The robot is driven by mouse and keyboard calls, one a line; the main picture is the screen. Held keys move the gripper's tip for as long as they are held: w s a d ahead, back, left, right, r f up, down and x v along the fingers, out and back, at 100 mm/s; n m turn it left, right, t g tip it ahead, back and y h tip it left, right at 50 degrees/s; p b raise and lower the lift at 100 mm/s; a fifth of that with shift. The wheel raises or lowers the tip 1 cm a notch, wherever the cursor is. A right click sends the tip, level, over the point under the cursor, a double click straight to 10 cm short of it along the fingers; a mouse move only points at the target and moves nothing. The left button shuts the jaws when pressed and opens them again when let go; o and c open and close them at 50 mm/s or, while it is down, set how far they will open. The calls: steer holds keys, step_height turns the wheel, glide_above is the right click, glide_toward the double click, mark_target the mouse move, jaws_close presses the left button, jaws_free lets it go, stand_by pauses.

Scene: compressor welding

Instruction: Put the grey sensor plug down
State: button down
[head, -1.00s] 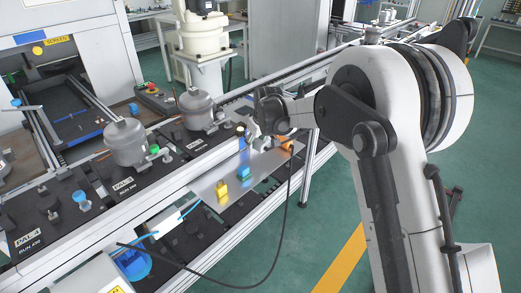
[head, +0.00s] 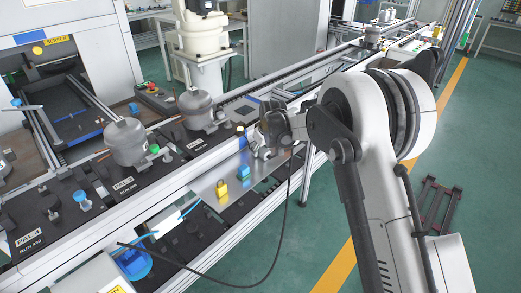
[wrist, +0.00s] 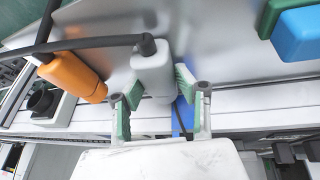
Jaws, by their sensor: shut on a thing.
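In the wrist view the grey sensor plug (wrist: 153,72) sits between the green-padded fingers of my gripper (wrist: 159,88), which is shut on it. A black cable leaves the plug's top. The plug is over or on the metal plate (wrist: 212,45); I cannot tell whether it touches. In the head view my gripper (head: 262,152) is low at the far right part of the plate (head: 206,187), and the grey plug is not clearly distinguishable there.
An orange plug (wrist: 72,76) with a black cable is close left of the grey plug in the wrist view. A blue plug (wrist: 300,33) is at the right, with bare plate between. The head view shows a yellow plug (head: 221,188) and compressors (head: 126,141) on the conveyor.

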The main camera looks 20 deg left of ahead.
steer(key=c, duration=1.2)
jaws_free()
steer(key=shift+r+p, duration=0.2)
steer(key=shift+p, duration=0.1)
steer(key=v, duration=1.2)
steer(key=shift+d, duration=0.1)
